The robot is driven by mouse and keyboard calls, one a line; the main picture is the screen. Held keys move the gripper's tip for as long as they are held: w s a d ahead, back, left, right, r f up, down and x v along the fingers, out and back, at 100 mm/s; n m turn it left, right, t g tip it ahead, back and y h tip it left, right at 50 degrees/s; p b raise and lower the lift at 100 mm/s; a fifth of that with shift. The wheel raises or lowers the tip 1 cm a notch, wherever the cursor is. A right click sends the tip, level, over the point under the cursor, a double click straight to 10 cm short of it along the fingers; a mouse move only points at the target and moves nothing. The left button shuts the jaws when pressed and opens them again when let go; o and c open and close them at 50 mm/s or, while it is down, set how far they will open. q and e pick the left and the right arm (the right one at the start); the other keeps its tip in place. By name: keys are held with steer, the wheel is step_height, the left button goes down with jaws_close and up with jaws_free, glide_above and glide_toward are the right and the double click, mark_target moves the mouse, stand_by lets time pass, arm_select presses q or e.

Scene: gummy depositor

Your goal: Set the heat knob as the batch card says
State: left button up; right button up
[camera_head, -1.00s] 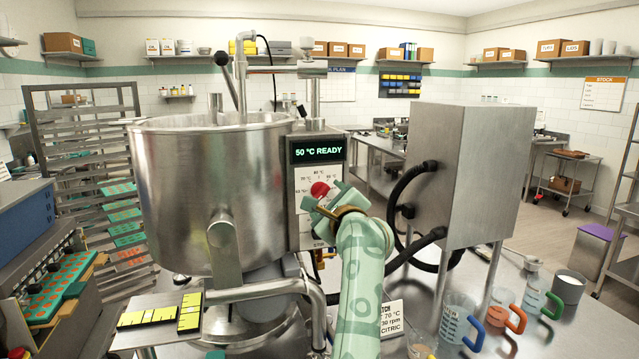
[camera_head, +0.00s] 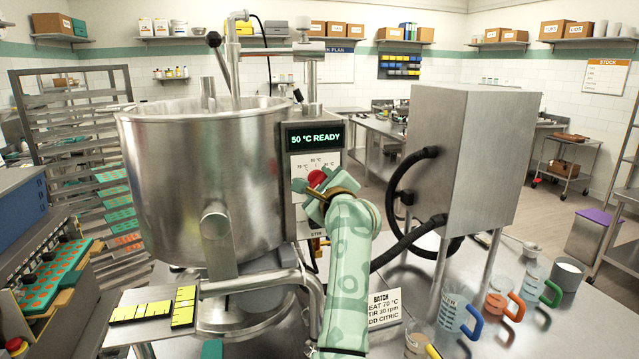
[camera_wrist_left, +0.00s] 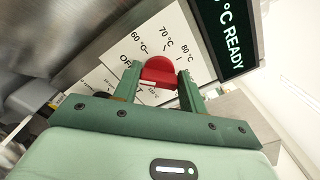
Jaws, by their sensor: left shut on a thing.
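The heat knob (camera_head: 316,178) is red and sits on the white dial face of the control box below the display (camera_head: 317,136), which reads "50 °C READY". My left gripper (camera_head: 314,187) is shut on the knob. In the left wrist view the red knob (camera_wrist_left: 158,72) is between the two green fingers (camera_wrist_left: 158,84). Dial marks 60, 70 and 80 °C show around it; the knob's pointer is not clear. My right gripper is out of view.
A large steel kettle (camera_head: 200,190) stands left of the control box. A steel cabinet (camera_head: 462,160) with black hoses is to the right. Measuring jugs (camera_head: 497,300) with coloured handles stand at the table's right. Yellow strips (camera_head: 184,306) lie on a plate in front.

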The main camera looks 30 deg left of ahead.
arm_select(q)
steer(key=m+p, duration=0.2)
steer(key=m, duration=0.1)
steer(key=shift+r+p, duration=0.25)
steer(key=shift+p, duration=0.05)
steer(key=m+p, duration=0.3)
steer(key=shift+w+d+m, duration=0.1)
steer(key=shift+m, duration=0.3)
steer(key=m+p, duration=0.7)
steer(key=shift+w+d, duration=0.1)
steer(key=shift+w, duration=0.05)
steer(key=shift+w+f+m+p, duration=0.1)
steer(key=shift+f+m+p, duration=0.1)
steer(key=shift+m+p, duration=1.65)
steer(key=shift+m, duration=0.25)
steer(key=o, duration=1)
steer(key=shift+d+f, duration=0.1)
steer(key=shift+d, duration=0.05)
